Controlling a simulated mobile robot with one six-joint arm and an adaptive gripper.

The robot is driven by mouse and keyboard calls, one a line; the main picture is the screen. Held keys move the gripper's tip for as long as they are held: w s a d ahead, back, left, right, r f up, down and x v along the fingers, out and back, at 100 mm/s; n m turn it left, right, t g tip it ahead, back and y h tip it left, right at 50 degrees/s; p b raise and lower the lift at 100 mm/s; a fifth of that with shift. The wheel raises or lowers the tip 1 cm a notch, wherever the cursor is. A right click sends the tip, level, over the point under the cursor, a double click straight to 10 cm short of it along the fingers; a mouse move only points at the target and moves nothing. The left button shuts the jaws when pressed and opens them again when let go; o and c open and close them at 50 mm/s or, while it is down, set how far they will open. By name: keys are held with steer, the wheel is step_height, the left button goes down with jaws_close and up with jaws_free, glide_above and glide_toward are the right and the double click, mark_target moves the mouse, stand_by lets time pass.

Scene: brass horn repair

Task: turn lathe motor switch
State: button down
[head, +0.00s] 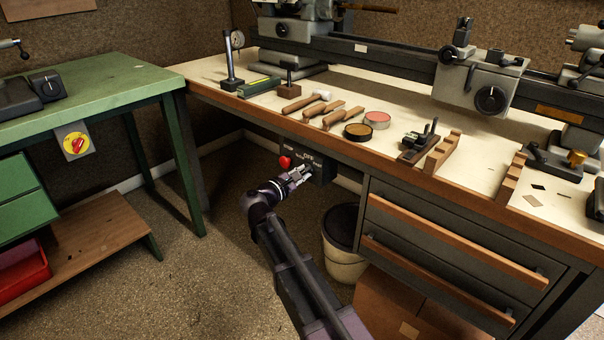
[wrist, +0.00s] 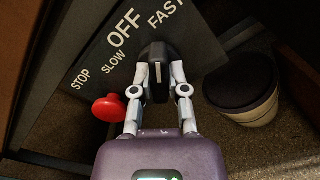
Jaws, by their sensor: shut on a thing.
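The switch panel (wrist: 65,75) is a dark plate with white STOP, SLOW, OFF and FAST lettering, tilted in the wrist view. The motor switch (wrist: 158,72) is a black knob with a white pointer line. The line stands upright in the picture, aimed roughly between OFF and FAST. My gripper (wrist: 159,92) is shut on the knob, one finger on each side. In the head view my gripper (head: 300,176) reaches the panel (head: 322,165) under the bench's front edge and hides the knob. A red stop button (wrist: 108,108) sits left of the gripper; it also shows in the head view (head: 285,162).
The lathe bench (head: 330,147) overhangs the panel, with mallets and tins on top. Drawers (head: 440,240) stand to the right. A bin with a dark lid (head: 341,224) is on the floor close to my arm. A green table (head: 110,90) is at left. Open floor lies between.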

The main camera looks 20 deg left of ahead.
steer(key=shift+w, duration=0.1)
steer(key=c, duration=0.6)
jaws_free()
steer(key=shift+c, duration=0.2)
steer(key=v, duration=1.2)
